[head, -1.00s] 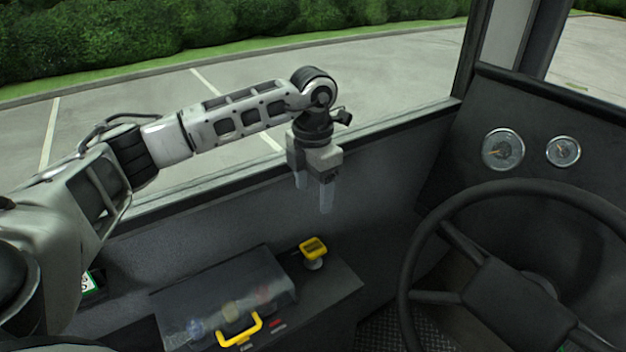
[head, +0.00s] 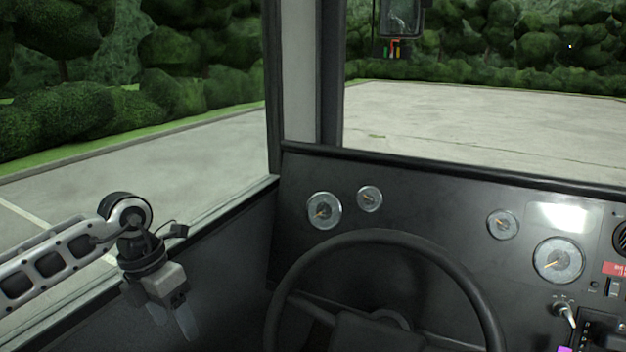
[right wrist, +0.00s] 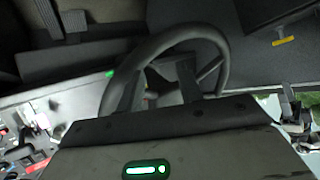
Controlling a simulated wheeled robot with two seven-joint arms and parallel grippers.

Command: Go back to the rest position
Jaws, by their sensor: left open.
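My left gripper (head: 170,312) hangs down at the lower left of the head view, beside the side window sill. Its two pale fingers are apart with nothing between them. The left arm comes in from the left edge, bent at the wrist.
The black steering wheel (head: 392,240) stands right of my left gripper; it also shows in the right wrist view (right wrist: 170,40). Behind it is the dashboard with round gauges (head: 324,210). A yellow handle (right wrist: 283,41) shows in the right wrist view.

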